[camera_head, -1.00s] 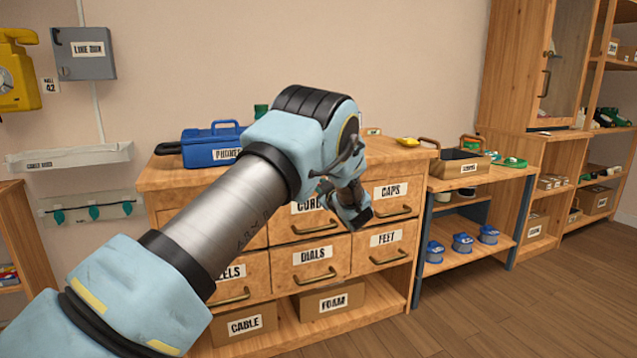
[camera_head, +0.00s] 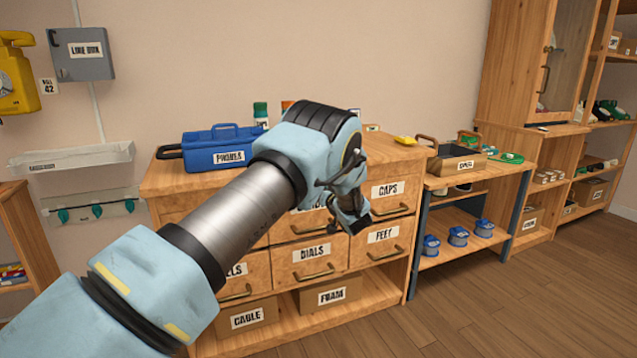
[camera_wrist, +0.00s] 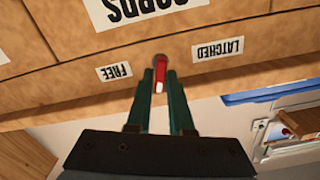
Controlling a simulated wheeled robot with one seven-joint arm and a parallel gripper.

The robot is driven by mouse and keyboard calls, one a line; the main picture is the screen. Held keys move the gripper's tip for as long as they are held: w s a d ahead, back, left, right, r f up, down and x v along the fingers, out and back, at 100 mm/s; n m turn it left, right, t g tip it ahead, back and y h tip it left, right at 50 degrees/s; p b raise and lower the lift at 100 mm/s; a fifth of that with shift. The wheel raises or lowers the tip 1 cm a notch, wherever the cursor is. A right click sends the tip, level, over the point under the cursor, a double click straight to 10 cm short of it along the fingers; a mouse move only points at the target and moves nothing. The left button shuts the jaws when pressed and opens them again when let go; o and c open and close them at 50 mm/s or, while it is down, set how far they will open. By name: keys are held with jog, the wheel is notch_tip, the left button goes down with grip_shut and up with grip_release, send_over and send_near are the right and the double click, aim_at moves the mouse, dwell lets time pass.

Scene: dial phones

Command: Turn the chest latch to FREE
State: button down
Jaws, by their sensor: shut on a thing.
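The chest latch (camera_wrist: 160,72) is a small red lever with a pale tip on the wooden chest front. In the wrist view it lies between the FREE label (camera_wrist: 115,71) and the LATCHED label (camera_wrist: 217,48), both upside down. It points down the picture from its round pivot, toward neither label. My gripper (camera_wrist: 161,90) has its two green fingers on either side of the lever and is shut on it. In the head view my wrist is in front of the chest (camera_head: 165,178), and the latch is hidden behind my arm.
A blue PHONES toolbox (camera_head: 222,152) stands on the chest top. A brown open tray (camera_head: 457,158) sits on the shelf unit to the right. Drawers with pull handles surround my wrist. The floor at right is clear.

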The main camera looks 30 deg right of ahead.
jog(key=m+p, duration=0.1)
jog(key=m, duration=0.4)
jog(key=shift+d+f, duration=0.1)
jog(key=shift+d, duration=0.05)
jog(key=shift+m+p, duration=0.3)
dwell(0.3)
jog(key=c, duration=0.9)
grip_release()
jog(key=s, duration=0.3)
jog(key=s+a, duration=0.1)
jog(key=s, duration=0.6)
jog(key=shift+s+a, duration=0.2)
jog(key=shift+s, duration=0.2)
